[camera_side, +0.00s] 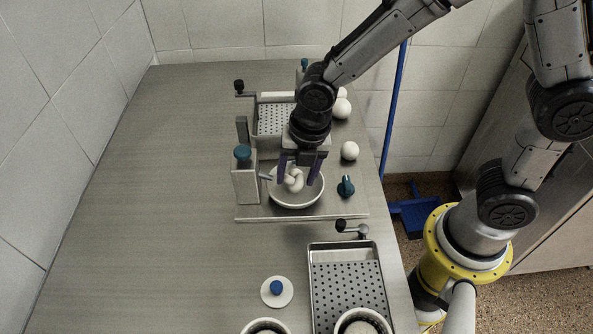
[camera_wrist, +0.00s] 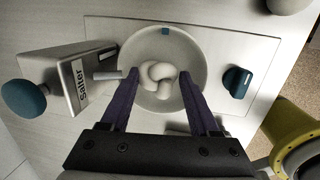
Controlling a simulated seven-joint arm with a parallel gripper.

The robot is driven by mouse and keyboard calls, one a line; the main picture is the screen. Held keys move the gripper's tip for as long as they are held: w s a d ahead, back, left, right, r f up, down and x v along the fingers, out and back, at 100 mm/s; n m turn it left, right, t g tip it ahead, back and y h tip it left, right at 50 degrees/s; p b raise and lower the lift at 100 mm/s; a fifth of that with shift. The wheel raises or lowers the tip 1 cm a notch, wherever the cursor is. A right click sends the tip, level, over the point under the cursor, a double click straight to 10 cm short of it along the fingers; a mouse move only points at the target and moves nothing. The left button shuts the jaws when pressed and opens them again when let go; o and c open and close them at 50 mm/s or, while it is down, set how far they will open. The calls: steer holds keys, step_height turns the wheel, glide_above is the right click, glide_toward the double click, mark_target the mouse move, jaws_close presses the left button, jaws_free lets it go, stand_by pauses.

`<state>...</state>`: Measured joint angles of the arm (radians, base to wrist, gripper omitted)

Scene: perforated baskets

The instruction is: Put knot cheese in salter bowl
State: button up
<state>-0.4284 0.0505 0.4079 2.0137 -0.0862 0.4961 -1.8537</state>
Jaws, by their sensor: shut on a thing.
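The knot cheese (camera_side: 294,183) is a white knotted lump. It also shows in the wrist view (camera_wrist: 158,80), over the inside of the salter bowl. In the wrist view my fingertips (camera_wrist: 159,74) flank the cheese. I cannot tell whether the cheese touches the bowl's bottom.
The Salter box (camera_wrist: 80,80) with a blue knob stands left of the bowl. A teal knob (camera_side: 346,187) is on the right. A perforated basket (camera_side: 272,121) and white balls (camera_side: 349,151) are behind. A perforated tray (camera_side: 349,286) lies in front. The table's left side is clear.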

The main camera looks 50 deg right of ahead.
steer(key=shift+f, duration=0.55)
stand_by(0.9)
steer(key=o, duration=1.4)
steer(key=shift+o, duration=0.2)
steer(key=shift+w+a+r, duration=0.1)
steer(key=shift+w+r, duration=0.05)
steer(key=shift+r, duration=0.85)
steer(key=shift+w+a+r, duration=0.1)
steer(key=shift+r, duration=0.85)
steer(key=shift+s+d+r, duration=0.1)
steer(key=shift+s+r, duration=0.05)
steer(key=shift+r, duration=0.9)
steer(key=shift+s+d+r, duration=0.1)
steer(key=shift+r, duration=0.9)
